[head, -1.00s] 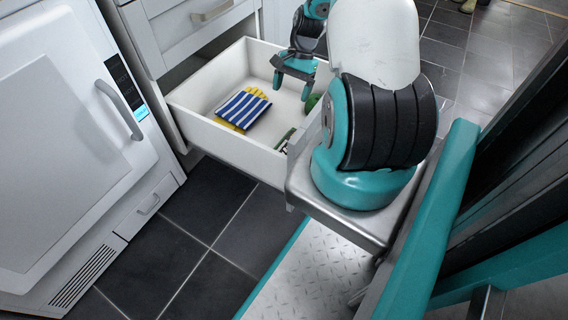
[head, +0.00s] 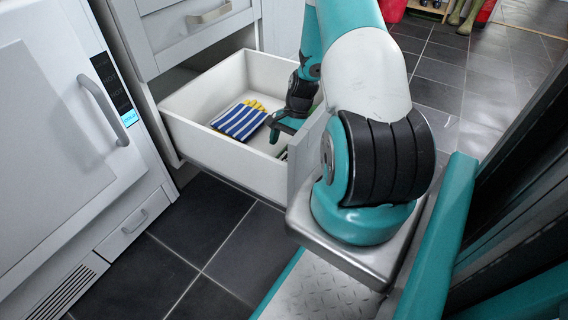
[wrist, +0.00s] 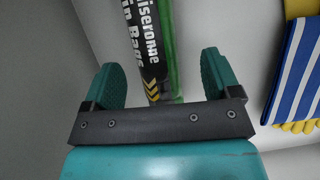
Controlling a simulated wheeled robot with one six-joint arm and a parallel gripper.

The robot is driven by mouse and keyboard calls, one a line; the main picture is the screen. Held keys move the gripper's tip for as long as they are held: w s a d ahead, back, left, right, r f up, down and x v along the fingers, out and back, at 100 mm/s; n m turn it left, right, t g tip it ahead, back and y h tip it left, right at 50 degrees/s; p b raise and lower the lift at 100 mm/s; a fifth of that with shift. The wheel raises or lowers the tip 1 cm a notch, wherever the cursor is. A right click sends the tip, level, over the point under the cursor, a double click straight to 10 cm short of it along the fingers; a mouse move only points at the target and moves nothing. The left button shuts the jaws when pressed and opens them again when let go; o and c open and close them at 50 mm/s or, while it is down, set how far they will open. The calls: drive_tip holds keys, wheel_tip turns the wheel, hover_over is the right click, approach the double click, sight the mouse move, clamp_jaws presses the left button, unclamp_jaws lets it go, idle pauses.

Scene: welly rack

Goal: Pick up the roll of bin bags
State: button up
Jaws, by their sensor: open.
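The roll of bin bags (wrist: 140,38) is black and green with white lettering. In the wrist view it runs from the top edge down between the two teal fingers of my gripper (wrist: 160,68). The fingers are open, one on each side with gaps, and not closed on it. The roll's lower end is hidden behind the gripper body. In the head view my gripper (head: 273,134) is down inside the open white drawer (head: 212,158). Only a small dark green sliver of the roll shows there, by the drawer's front corner; my arm hides the rest.
A blue-and-white striped cloth item with yellow ends (head: 240,120) lies in the drawer, right of the roll in the wrist view (wrist: 298,70). The drawer walls stand close around my gripper. A white appliance (head: 60,130) is at left. Dark floor tiles (head: 200,225) in front are clear.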

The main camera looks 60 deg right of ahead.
sight(286, 152)
drive_tip(key=b+x, duration=0.2)
drive_tip(key=x, duration=0.1)
drive_tip(key=b+x, duration=0.2)
drive_tip(key=shift+s, duration=0.3)
drive_tip(key=shift+r, duration=0.1)
drive_tip(key=c, duration=1.1)
